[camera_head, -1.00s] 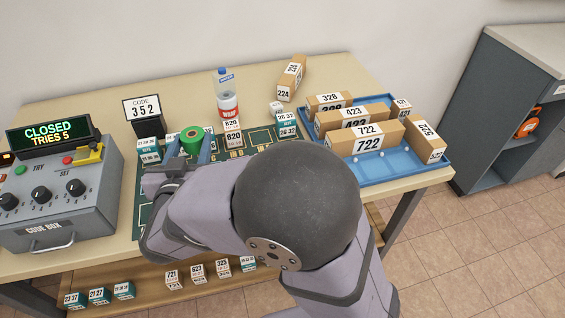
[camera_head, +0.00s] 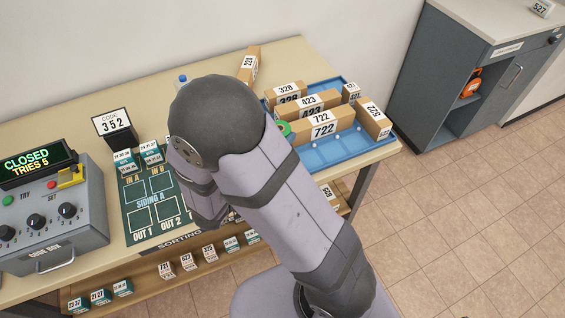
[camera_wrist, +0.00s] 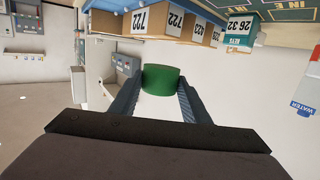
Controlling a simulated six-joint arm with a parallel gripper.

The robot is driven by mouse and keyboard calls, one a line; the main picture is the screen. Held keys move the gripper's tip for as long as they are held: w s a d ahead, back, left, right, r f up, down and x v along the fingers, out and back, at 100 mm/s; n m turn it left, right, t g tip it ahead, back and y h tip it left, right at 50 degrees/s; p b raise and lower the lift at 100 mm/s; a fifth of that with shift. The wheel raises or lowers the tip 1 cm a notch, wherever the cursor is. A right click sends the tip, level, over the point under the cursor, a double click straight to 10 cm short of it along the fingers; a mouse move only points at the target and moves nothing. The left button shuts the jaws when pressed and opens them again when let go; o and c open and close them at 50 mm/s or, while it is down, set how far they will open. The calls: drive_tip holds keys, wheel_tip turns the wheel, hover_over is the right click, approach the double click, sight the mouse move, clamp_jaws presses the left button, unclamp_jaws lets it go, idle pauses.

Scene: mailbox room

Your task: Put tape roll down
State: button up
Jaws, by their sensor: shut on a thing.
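The green tape roll (camera_wrist: 161,78) is held between the two fingers of my gripper (camera_wrist: 158,88) in the wrist view. In the head view only a small green part of the roll (camera_head: 285,128) shows past my arm, at the left edge of the blue tray's boxes. My gripper itself is hidden behind my arm there. The gap between the roll and the surface below cannot be judged.
The blue tray (camera_head: 352,150) holds several brown numbered boxes. The green sorting mat (camera_head: 143,236) lies left of my arm, beside the grey code box (camera_head: 88,215) and code sign (camera_head: 114,128). A grey cabinet (camera_head: 425,85) with a shelf stands right of the table.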

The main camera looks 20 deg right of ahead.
drive_tip(key=shift+s+d+r+m+g, duration=0.25)
drive_tip(key=shift+r+m+g, duration=0.05)
drive_tip(key=shift+r+g, duration=0.15)
drive_tip(key=shift+w+f, duration=0.1)
drive_tip(key=shift+f, duration=2.8)
drive_tip(key=shift+f, duration=2.05)
drive_tip(key=shift+f, duration=0.1)
drive_tip(key=shift+f+b, duration=0.35)
drive_tip(key=shift+b, duration=0.05)
drive_tip(key=shift+f, duration=0.2)
